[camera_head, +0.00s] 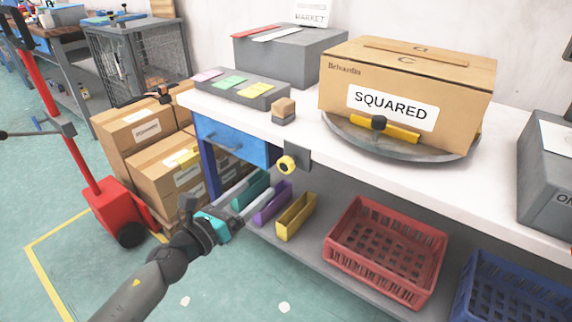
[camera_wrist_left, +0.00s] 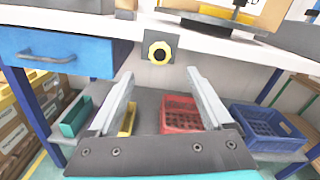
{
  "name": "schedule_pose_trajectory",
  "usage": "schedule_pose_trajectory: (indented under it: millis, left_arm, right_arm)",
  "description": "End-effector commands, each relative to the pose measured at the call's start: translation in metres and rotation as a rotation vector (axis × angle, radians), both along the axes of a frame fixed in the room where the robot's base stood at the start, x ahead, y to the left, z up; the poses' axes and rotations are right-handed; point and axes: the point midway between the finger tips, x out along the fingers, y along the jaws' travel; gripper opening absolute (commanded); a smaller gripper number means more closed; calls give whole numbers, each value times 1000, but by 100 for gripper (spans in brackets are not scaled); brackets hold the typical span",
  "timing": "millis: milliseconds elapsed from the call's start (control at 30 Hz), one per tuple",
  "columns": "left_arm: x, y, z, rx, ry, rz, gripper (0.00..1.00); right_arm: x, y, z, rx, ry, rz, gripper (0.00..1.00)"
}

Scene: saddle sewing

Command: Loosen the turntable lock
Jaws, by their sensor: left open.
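The turntable lock is a yellow knob (camera_head: 287,164) with a dark centre on a grey plate (camera_head: 298,155) at the table's front edge. In the left wrist view the knob (camera_wrist_left: 159,53) shows near top middle, just beyond and between the fingertips. The grey round turntable (camera_head: 350,142) lies on the white tabletop, with a cardboard box (camera_head: 345,85) labelled SQUARED on it. My left gripper (camera_head: 260,190) is open and empty, below and left of the knob in the head view and apart from it. It also shows in the left wrist view (camera_wrist_left: 160,77). My right gripper is out of view.
Below the table, a shelf holds teal, purple and yellow bins (camera_head: 296,216), a red basket (camera_head: 388,250) and a blue basket (camera_head: 510,290). A blue drawer (camera_head: 232,140) is left of the knob. Cardboard boxes and a red pallet jack (camera_head: 112,205) stand further left.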

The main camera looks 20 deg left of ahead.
Motion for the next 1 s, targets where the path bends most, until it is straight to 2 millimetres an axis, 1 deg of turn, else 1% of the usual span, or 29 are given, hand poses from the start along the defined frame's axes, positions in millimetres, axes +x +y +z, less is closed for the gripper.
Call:
schedule_pose_trajectory:
  millis: [33, 400, 567, 700, 833, 1000]
  left_arm:
    - [8, -2, 1, -1, -2, 1, 84]
    - [57, -20, 0, -3, 0, 1, 84]
    - [79, -28, 0, -4, 0, 1, 84]
    - [97, -35, 0, -4, 1, 1, 84]
    - [109, -39, -1, -5, 1, 2, 84]
    - [118, -42, -1, -4, 2, 1, 84]
  right_arm:
    - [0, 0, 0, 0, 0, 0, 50]
    - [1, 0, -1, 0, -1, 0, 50]
    - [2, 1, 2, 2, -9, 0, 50]
    - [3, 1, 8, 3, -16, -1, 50]
    - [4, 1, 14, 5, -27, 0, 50]
    - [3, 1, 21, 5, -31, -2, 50]
